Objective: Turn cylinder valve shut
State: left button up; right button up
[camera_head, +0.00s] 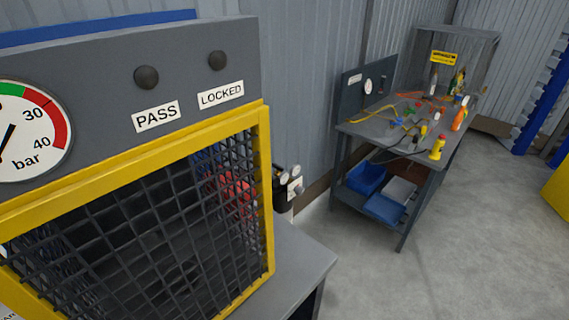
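No cylinder valve can be made out for certain. A yellow-framed mesh cage (265,200) fills the left foreground. Behind its dark mesh a red object (236,190) shows, partly hidden, and I cannot tell what it is. Above the cage a grey panel (200,62) carries a pressure gauge (28,130) cut off by the left edge. The gauge is marked 30 and 40 bar, with green and red bands. Two dark round lamps sit above labels PASS (156,115) and LOCKED (221,95); neither looks lit. Neither of my grippers is in view.
The cage stands on a grey bench (305,262). Small gauges or fittings (290,178) are just behind it. A second workbench (345,128) at the back right holds bottles, cables and small parts, with blue bins (384,208) below. The floor (470,240) at right is clear.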

aim_at(279, 168)
jog(key=z, duration=0.55)
jog(key=k, duration=0.65)
jog(key=z, duration=0.8)
jog(key=i, duration=1.4)
jog(key=u, duration=0.6)
